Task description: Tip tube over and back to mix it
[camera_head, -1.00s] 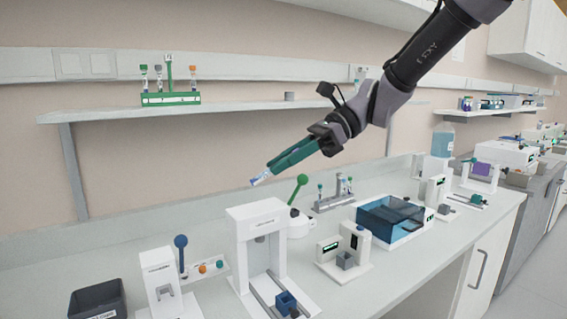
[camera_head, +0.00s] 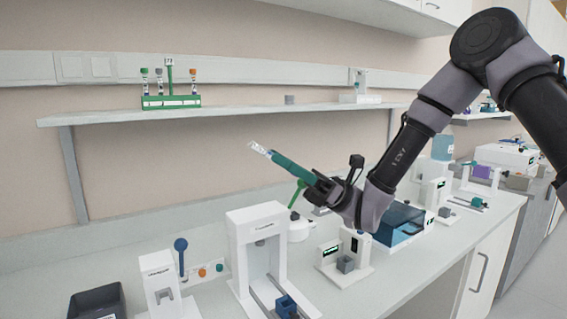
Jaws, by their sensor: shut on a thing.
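A small clear tube (camera_head: 258,148) with a whitish label shows at the tip of my gripper (camera_head: 273,156). My gripper's green fingers are shut on it, and its far end sticks out beyond them. The tube is tilted, with its exposed end pointing up and to the left. It is held in the air in front of the wall, below the shelf's front edge and above the bench. The part of the tube between the fingers is hidden, and I cannot tell where its cap is.
A green rack (camera_head: 171,102) with several capped tubes stands on the wall shelf (camera_head: 240,112). Open air lies left of the tube.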

